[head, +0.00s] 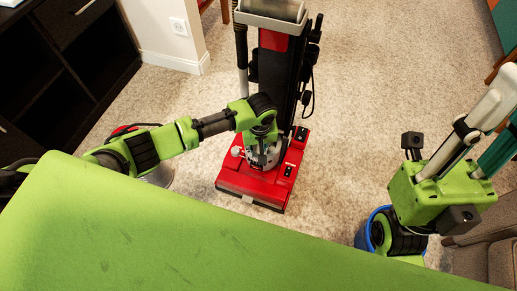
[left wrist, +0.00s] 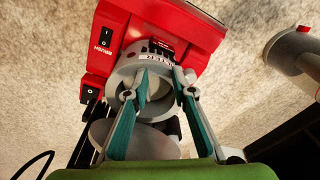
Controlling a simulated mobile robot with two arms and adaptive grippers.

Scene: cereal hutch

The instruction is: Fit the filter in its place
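A red upright vacuum cleaner (head: 262,185) stands on the carpet, its red base also in the left wrist view (left wrist: 105,40). A grey round housing with a lettered label (left wrist: 122,78) sits on the base. My left gripper (head: 262,160) is at this housing. In the left wrist view its teal fingers (left wrist: 162,74) are apart, tips at the housing's opening. A pale round surface (left wrist: 157,88) shows between them; I cannot tell whether it is the filter or whether it is gripped. My right arm is at the right; its fingers are hidden.
A blue bucket (head: 363,232) stands by my right arm. A grey cylindrical part (left wrist: 292,50) lies apart on the carpet in the left wrist view. A dark shelf unit (head: 75,70) is at the left. A cord hangs beside the vacuum. Carpet around the vacuum is mostly clear.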

